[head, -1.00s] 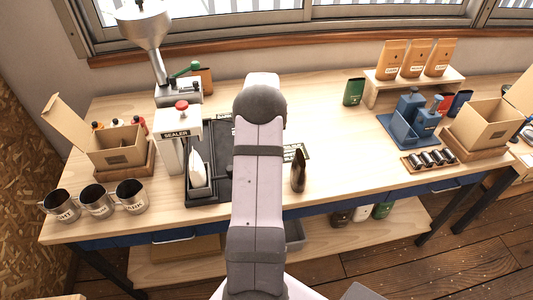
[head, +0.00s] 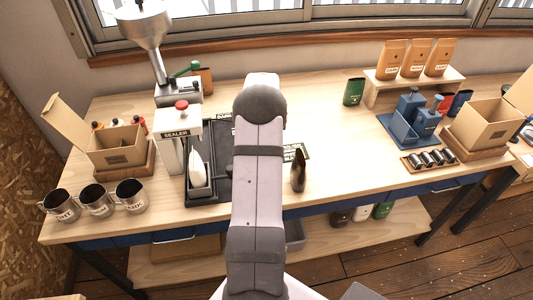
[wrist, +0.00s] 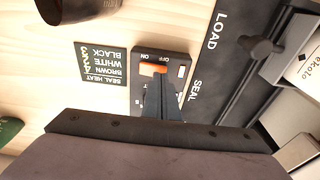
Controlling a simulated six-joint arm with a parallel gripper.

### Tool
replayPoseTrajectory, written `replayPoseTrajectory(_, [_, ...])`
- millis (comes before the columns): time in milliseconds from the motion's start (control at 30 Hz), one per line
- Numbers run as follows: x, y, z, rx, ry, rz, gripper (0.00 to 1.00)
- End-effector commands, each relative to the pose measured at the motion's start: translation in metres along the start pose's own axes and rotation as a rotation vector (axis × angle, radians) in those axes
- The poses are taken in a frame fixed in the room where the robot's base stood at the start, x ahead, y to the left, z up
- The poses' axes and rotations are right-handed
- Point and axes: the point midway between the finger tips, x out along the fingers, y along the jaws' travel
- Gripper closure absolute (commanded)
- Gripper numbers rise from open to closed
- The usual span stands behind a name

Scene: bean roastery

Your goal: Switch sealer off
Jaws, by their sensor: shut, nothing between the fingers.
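The sealer (head: 176,138) stands left of centre on the bench, a pale post with a red knob and a SEALER label. Its switch plate (wrist: 178,58) shows in the wrist view, with ON and OFF marks and an orange switch (wrist: 153,70). My gripper (wrist: 160,84) is shut and empty, with its fingertips at the orange switch. I cannot tell whether they touch it, or which way the switch is set. In the head view my arm hides the gripper and the switch plate.
A black tray (head: 222,190) marked LOAD and SEAL holds a white bag (head: 196,168). A seal heat card (wrist: 102,67) lies beside the switch plate.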

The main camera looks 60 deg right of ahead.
Motion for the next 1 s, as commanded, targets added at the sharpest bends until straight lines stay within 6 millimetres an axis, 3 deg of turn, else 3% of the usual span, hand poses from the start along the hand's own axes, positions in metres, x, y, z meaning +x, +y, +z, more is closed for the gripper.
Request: replayPoseTrajectory(1000, [0.011, 0.0, 0.002, 0.0, -0.001, 0.0, 1.0])
